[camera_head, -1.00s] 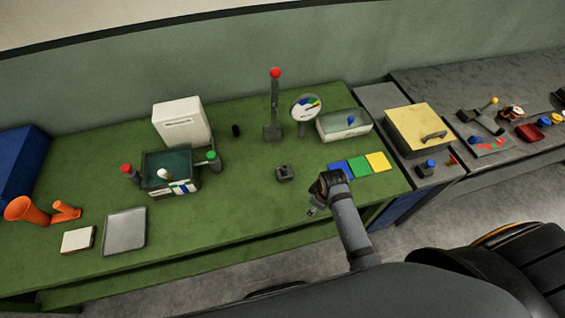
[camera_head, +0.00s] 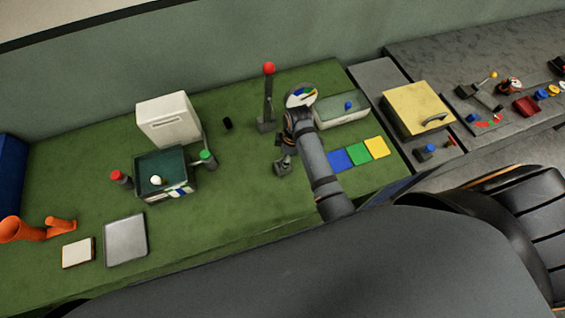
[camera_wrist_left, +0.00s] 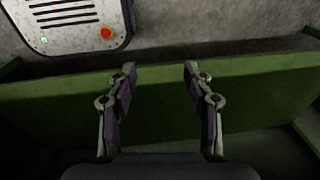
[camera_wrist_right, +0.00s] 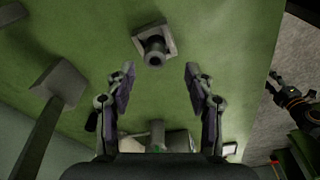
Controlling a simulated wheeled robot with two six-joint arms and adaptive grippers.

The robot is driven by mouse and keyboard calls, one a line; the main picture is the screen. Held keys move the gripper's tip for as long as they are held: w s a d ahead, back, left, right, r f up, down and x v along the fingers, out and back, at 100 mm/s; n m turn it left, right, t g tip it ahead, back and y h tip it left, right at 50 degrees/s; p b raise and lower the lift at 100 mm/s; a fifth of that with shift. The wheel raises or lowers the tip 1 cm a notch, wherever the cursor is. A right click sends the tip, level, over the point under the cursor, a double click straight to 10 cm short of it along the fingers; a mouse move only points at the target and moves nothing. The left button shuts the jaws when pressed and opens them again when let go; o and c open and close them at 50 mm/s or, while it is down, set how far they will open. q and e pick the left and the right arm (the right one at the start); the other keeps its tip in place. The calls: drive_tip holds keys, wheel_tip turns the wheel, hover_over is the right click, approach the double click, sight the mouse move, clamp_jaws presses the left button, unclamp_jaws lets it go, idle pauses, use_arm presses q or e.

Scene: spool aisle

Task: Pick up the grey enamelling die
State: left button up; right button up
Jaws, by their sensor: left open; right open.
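The grey enamelling die (camera_head: 281,169) is a small block with a round stub on a square base, standing on the green bench (camera_head: 235,205). In the right wrist view the die (camera_wrist_right: 155,42) is just beyond the fingertips, near the middle. My right gripper (camera_wrist_right: 158,72) is open and empty, pointing toward the die without holding it. In the head view my right gripper (camera_head: 287,154) is just above the die and partly covers it. My left gripper (camera_wrist_left: 160,68) is open and empty by the green bench side; it is out of the head view.
A red-knobbed lever (camera_head: 268,100) stands behind and left of the die, a dial gauge (camera_head: 300,95) behind my right wrist. Blue, green and yellow tiles (camera_head: 359,153) lie right of my right arm. Bench surface left of the die is clear up to the green-lined box (camera_head: 165,172).

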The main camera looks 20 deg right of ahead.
drive_tip(key=shift+w+f, duration=0.2)
drive_tip(key=shift+w+a+f+p, duration=0.1)
drive_tip(key=shift+w+f+p, duration=0.1)
drive_tip(key=shift+f+p, duration=0.45)
wheel_tip(320, 180, down, 3)
drive_tip(key=shift+a+r, duration=0.15)
drive_tip(key=shift+r, duration=0.05)
drive_tip(key=shift+f, duration=0.4)
drive_tip(key=shift+w+f, duration=0.1)
drive_tip(key=shift+f, duration=0.1)
use_arm(q)
drive_tip(key=shift+w+r, duration=0.9)
drive_tip(key=shift+w, duration=0.2)
use_arm(e)
clamp_jaws()
